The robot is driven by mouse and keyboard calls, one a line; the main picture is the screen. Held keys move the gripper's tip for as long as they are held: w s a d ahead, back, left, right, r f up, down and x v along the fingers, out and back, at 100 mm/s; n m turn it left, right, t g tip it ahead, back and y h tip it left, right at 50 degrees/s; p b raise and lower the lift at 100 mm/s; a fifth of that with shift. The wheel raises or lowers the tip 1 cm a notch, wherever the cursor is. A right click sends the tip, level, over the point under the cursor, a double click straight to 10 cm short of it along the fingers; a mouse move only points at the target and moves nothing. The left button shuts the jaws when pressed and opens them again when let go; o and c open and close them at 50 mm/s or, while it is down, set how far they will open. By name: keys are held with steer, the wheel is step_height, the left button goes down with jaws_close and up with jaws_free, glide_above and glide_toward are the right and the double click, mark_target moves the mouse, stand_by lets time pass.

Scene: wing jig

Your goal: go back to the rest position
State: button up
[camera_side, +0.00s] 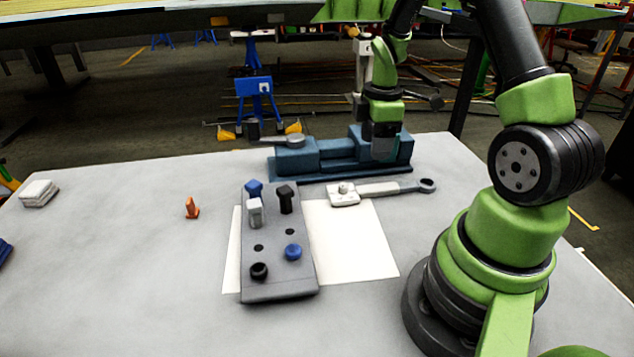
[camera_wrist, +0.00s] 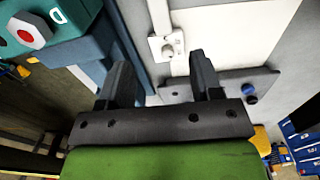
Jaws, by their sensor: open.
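My gripper (camera_side: 383,152) hangs low in front of the right part of the blue vise (camera_side: 340,160) at the back of the table. In the wrist view my gripper (camera_wrist: 160,72) has its two dark fingers wide apart, with nothing between them. Part of the blue vise also shows at the left in the wrist view (camera_wrist: 88,45). I cannot tell whether the fingers touch the vise.
A grey block (camera_side: 278,272) with blue, white and black pegs lies partly on white paper (camera_side: 355,245). A wrench (camera_side: 390,188) with a pale block lies before the vise. An orange piece (camera_side: 192,208) and white pads (camera_side: 39,193) lie left. The table's front left is clear.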

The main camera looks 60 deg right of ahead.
steer(key=a+r+m+t, duration=0.2)
steer(key=a+r+m, duration=0.2)
steer(key=a+r, duration=0.4)
steer(key=s+a+r+m+t+y, duration=0.2)
steer(key=s+a+r+m+t, duration=0.3)
steer(key=s+a+r+m, duration=0.3)
steer(key=s+a+r, duration=0.2)
steer(key=a+r, duration=0.1)
steer(key=a, duration=0.1)
steer(key=shift+a+r+m, duration=0.25)
steer(key=shift+r+m, duration=0.05)
steer(key=shift+r, duration=0.1)
